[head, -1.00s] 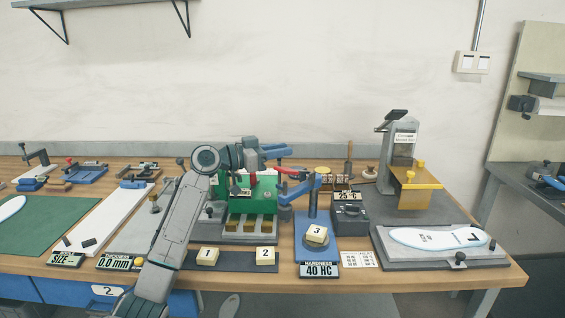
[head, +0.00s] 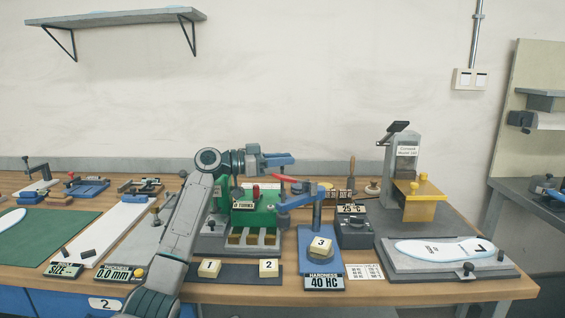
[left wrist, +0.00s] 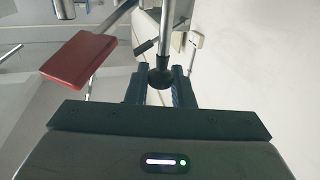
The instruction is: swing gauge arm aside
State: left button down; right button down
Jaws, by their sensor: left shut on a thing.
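My left gripper (head: 288,160) is above the green fixture (head: 262,217), reaching in from the left. In the left wrist view, my gripper (left wrist: 160,92) is shut on a dark knob (left wrist: 160,76) at the end of a metal rod. I cannot tell for sure that this rod is the gauge arm. A red paddle (left wrist: 78,58) lies left of the fingers there. In the head view, a red bar (head: 286,178) runs just below the gripper. A blue jointed arm (head: 300,200) reaches left from the post of the hardness stand (head: 308,255). My right gripper is not seen.
Numbered yellow blocks sit on a dark strip (head: 228,273) in front, and block 3 (head: 320,245) is on the hardness stand. A grey dial box (head: 353,230) stands to its right. A white insole (head: 440,250) lies farther right, before a press (head: 403,165).

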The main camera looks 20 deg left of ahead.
pick_arm(q)
jog(key=c, duration=1.3)
grip_release()
jog(key=shift+s+a+f, duration=0.1)
jog(key=shift+s+a, duration=0.2)
jog(key=shift+a, duration=0.1)
jog(key=b+v, duration=0.2)
jog(key=v, duration=0.7)
jog(key=shift+s+a, duration=0.25)
jog(key=shift+s, duration=0.05)
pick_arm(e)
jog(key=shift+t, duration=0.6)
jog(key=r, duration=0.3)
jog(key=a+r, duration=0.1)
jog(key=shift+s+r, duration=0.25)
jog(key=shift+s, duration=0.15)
